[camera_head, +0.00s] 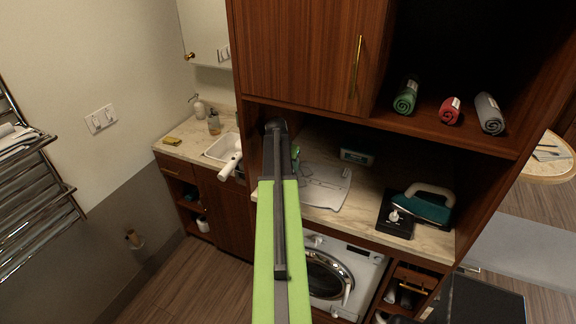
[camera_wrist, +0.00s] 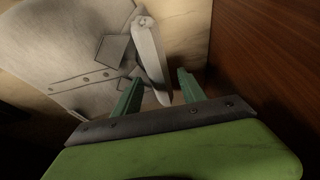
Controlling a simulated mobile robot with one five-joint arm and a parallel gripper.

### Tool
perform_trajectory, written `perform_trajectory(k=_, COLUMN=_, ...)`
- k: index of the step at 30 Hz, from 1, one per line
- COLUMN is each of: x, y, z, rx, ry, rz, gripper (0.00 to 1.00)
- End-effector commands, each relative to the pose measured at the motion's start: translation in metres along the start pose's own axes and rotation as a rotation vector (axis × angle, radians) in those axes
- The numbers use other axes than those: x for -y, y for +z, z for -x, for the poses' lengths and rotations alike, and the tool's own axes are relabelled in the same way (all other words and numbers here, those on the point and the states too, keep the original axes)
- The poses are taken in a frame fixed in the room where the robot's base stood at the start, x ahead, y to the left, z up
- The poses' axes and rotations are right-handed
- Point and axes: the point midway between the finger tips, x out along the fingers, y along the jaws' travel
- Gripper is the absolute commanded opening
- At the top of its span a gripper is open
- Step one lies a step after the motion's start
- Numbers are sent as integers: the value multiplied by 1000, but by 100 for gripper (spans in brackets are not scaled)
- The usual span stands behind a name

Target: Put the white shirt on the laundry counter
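The white shirt (camera_head: 326,184) lies folded and flat on the laundry counter (camera_head: 375,205), above the washing machine. In the wrist view the shirt (camera_wrist: 62,45) shows its buttons, pocket flaps and collar. My gripper (camera_wrist: 160,76) is open, its two green fingers apart at the collar end of the shirt. The collar's tip reaches between the fingers, and they are not closed on it. I cannot tell whether a finger touches the cloth. In the head view my arm hides most of the gripper and the shirt's left edge.
A teal iron (camera_head: 420,206) stands on a dark pad at the counter's right. A small dark box (camera_head: 357,157) sits at the back. A wooden cabinet wall (camera_wrist: 262,60) is close on the gripper's right. Rolled towels (camera_head: 450,111) lie on the shelf above; a sink (camera_head: 222,147) is left.

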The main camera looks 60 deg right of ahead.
Motion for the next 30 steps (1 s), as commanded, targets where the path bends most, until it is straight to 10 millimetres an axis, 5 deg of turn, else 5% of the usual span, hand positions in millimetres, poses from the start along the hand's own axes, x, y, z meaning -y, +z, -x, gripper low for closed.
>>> perform_trajectory(k=9, x=0, y=-2, z=5, rx=0, ry=0, rz=1, gripper=49)
perform_trajectory(k=17, x=0, y=-4, z=64, rx=0, ry=-1, rz=2, gripper=49)
perform_trajectory(k=24, x=0, y=65, z=80, rx=0, ry=-2, rz=4, gripper=49)
perform_trajectory(k=30, x=1, y=100, z=94, rx=-1, ry=-1, rz=3, gripper=49)
